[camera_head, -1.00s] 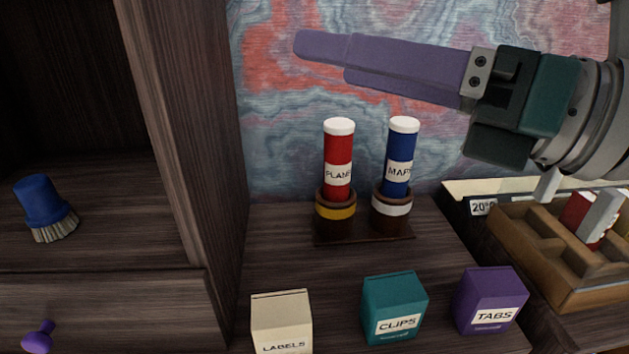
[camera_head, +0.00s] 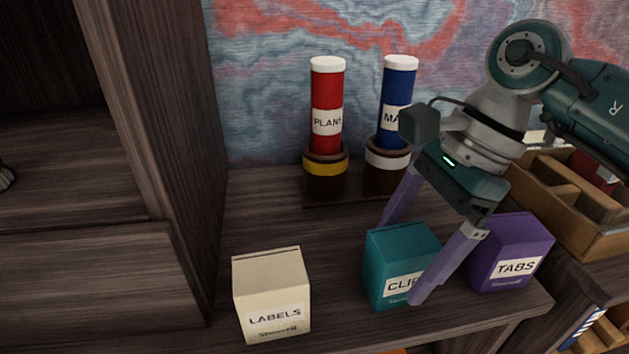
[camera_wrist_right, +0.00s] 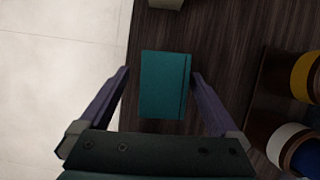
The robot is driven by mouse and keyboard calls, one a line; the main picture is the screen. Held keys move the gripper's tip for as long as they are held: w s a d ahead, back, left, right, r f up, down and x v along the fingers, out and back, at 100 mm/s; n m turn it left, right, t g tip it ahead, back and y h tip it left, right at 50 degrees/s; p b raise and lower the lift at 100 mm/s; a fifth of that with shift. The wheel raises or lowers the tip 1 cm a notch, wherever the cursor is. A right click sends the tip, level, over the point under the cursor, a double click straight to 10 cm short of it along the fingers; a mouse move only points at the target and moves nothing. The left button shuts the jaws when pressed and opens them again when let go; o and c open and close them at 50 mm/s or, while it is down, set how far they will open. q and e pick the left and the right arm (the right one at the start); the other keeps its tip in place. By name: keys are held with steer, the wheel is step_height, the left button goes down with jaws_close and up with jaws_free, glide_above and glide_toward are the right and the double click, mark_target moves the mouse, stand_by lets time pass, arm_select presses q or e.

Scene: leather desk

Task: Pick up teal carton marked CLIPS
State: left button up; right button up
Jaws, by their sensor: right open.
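The teal carton marked CLIPS (camera_head: 385,262) stands upright on the dark wooden desk, between the cream LABELS box and the purple TABS box. My right gripper (camera_head: 398,262) is open, with purple fingers pointing down on either side of the carton. The near finger covers part of its label in the head view. In the right wrist view the teal carton's top (camera_wrist_right: 165,84) lies between the two fingertips (camera_wrist_right: 160,75), with a small gap on each side. My left gripper is not in view.
The cream LABELS box (camera_head: 271,296) stands to the left; the purple TABS box (camera_head: 511,254) is close on the right. Red (camera_head: 326,105) and blue (camera_head: 397,82) tubes stand in holders behind. A wooden organizer (camera_head: 590,228) is at right. The desk's front edge is close.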

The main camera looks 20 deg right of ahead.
steer(key=x, duration=0.4)
steer(key=shift+w+f+b, duration=0.2)
steer(key=shift+f+b, duration=0.15)
steer(key=shift+c, duration=0.3)
steer(key=c, duration=1.5)
